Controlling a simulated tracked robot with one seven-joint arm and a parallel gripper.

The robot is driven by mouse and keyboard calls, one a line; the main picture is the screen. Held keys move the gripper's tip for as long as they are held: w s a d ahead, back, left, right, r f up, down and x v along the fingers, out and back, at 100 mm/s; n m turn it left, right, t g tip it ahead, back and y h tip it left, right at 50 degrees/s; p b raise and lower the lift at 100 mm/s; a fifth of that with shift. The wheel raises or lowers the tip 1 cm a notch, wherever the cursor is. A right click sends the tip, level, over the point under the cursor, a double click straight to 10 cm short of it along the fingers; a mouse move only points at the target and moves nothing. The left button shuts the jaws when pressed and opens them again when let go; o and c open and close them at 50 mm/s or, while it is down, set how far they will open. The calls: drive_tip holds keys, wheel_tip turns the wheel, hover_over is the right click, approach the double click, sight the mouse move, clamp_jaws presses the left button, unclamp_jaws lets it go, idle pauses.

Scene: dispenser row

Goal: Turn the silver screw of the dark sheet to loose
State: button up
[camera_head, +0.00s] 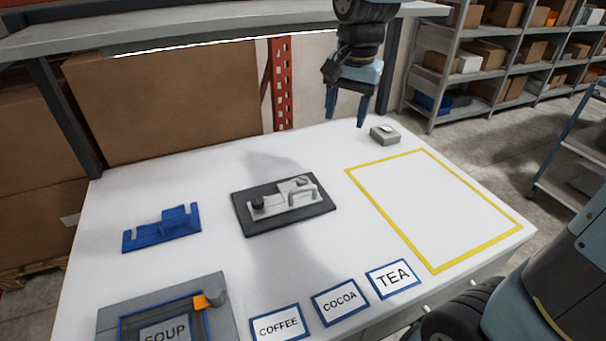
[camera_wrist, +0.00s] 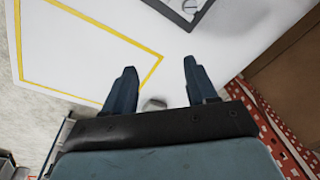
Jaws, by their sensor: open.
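The dark sheet (camera_head: 245,217) lies flat on the white table near its middle. It carries a light grey fixture (camera_head: 285,202) with a raised handle, a black knob (camera_head: 258,202) at its left and a small silver-grey screw head (camera_head: 301,182) at its upper right. The screw's exact setting is too small to tell. A corner of the dark sheet (camera_wrist: 178,20) shows at the top of the wrist view. My gripper (camera_head: 346,119) is open and empty, pointing down above the table's back edge, apart from the sheet and to its upper right. Its fingers (camera_wrist: 160,68) show in the wrist view.
A small grey box (camera_head: 384,136) stands near my gripper. A yellow outlined area (camera_head: 432,269) at the right is empty. A blue bracket (camera_head: 160,232) lies left. A grey SOUP panel (camera_head: 112,317) with an orange latch is front left. COFFEE, COCOA and TEA (camera_head: 392,278) labels line the front.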

drive_tip(key=m+g, duration=0.1)
hover_over(302, 179)
wheel_tip(302, 179, down, 4)
drive_tip(key=shift+h, duration=0.3)
wheel_tip(302, 179, down, 14)
drive_tip(key=shift+f, duration=0.2)
clamp_jaws()
idle(0.4)
